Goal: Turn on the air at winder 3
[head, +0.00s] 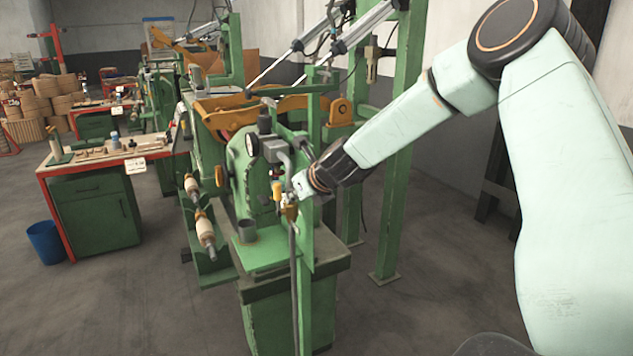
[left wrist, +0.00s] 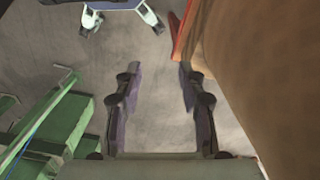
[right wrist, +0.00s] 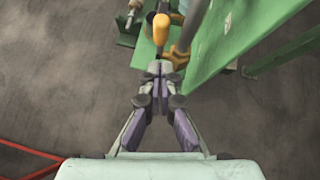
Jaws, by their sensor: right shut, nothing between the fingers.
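The winder (head: 262,250) is a green machine in the middle of the head view. A yellow handle (head: 277,190) sits on its near side by a vertical pipe, with a brass fitting (head: 290,212) beside it. My right gripper (head: 294,192) is at the handle, shut and empty. In the right wrist view the yellow handle (right wrist: 161,28) lies just beyond the closed fingertips (right wrist: 159,72), and the brass fitting (right wrist: 179,55) is right beside them. I cannot tell whether the fingers touch the handle. My left gripper (left wrist: 157,78) is open and empty over the floor; it is outside the head view.
A round gauge (head: 252,145) is on the winder above the handle. A green post (right wrist: 238,30) stands close to the right gripper. A red-edged workbench (head: 95,165) and blue bin (head: 45,242) stand at left.

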